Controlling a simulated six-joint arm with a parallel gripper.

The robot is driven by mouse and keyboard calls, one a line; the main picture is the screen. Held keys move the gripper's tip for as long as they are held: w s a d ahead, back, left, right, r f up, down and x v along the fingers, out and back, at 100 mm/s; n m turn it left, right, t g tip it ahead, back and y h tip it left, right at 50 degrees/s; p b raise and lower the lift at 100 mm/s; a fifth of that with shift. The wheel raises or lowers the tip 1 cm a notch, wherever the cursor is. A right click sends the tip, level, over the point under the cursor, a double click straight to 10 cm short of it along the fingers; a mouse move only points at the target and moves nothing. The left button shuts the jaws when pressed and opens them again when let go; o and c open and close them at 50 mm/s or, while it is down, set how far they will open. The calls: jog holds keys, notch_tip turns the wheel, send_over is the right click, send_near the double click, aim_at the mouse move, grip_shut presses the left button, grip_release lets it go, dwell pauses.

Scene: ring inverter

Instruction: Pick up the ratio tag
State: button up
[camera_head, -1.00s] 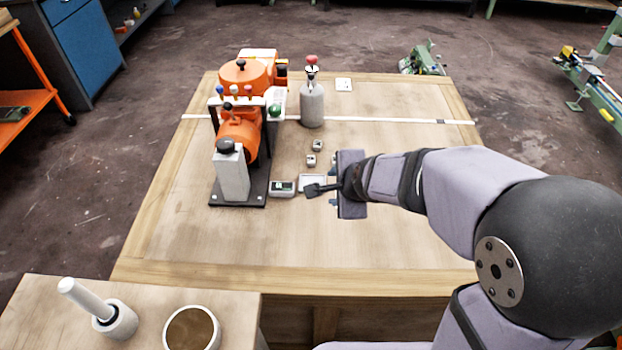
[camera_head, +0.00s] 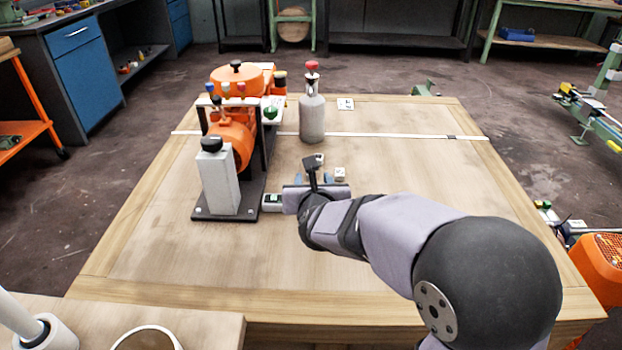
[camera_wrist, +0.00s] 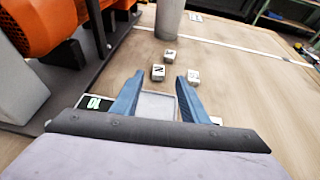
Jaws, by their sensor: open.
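Several small pale tags with dark marks lie on the table; I cannot tell which is the ratio tag. In the wrist view, one with a bold dark mark (camera_wrist: 158,73) is beyond and between my fingertips, a second tag (camera_wrist: 170,56) is farther away, and a third tag (camera_wrist: 193,76) is just right of the right finger. In the head view, one tag (camera_head: 340,174) shows right of my gripper (camera_head: 312,179) and another (camera_head: 320,158) behind it. My gripper (camera_wrist: 159,76) is open and empty, its two blue fingers apart. A shallow pale tray (camera_wrist: 158,106) lies between the fingers.
A grey bottle with a red top (camera_head: 312,118) stands behind the tags. The table's right side is clear.

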jog(key=shift+x, duration=3.6)
jog(key=shift+a+r, duration=0.1)
grip_shut()
